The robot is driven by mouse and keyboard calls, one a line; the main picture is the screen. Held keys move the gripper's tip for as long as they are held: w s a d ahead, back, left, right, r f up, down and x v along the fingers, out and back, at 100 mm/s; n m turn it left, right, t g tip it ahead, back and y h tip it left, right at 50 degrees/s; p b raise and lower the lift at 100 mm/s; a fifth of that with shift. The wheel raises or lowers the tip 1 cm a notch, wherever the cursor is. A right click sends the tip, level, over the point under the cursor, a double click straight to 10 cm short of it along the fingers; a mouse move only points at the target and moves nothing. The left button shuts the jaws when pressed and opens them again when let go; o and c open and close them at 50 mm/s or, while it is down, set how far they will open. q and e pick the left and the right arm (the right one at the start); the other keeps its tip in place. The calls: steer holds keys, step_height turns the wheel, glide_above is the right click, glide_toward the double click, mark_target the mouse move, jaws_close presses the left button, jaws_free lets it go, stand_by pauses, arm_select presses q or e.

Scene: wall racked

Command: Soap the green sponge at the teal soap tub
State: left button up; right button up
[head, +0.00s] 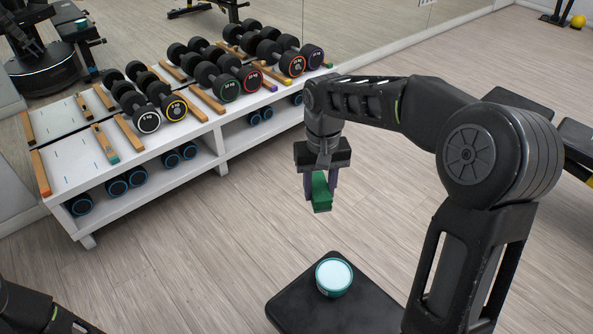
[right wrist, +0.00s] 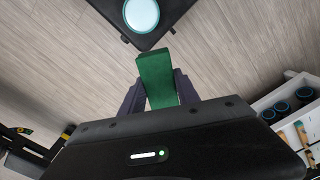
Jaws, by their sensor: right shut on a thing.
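The green sponge (head: 321,191) is held between the fingers of my right gripper (head: 320,183), which is shut on it. It hangs in the air over the floor, up and to the left of the teal soap tub (head: 334,277) in the head view. The tub is round with a pale top and stands on a black flat surface (head: 297,304). In the right wrist view the sponge (right wrist: 156,80) sticks out from the fingers towards the tub (right wrist: 141,15), apart from it. My left gripper is not in view; only part of my left arm shows at the lower left.
A white rack (head: 215,140) with several dumbbells and wooden dividers stands along the mirrored wall at the back left. A black bench (head: 575,140) is at the right edge. The wooden floor between the rack and the black surface is clear.

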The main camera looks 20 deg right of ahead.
steer(key=s+f+m+p, duration=0.1)
steer(key=s+f+m, duration=0.9)
steer(key=s+m, duration=0.1)
steer(key=shift+s+a+m, duration=0.15)
steer(key=shift+a+m, duration=0.25)
steer(key=shift+m, duration=0.5)
steer(key=shift+f, duration=0.15)
steer(key=shift+f+b, duration=2.1)
steer(key=shift+f, duration=0.8)
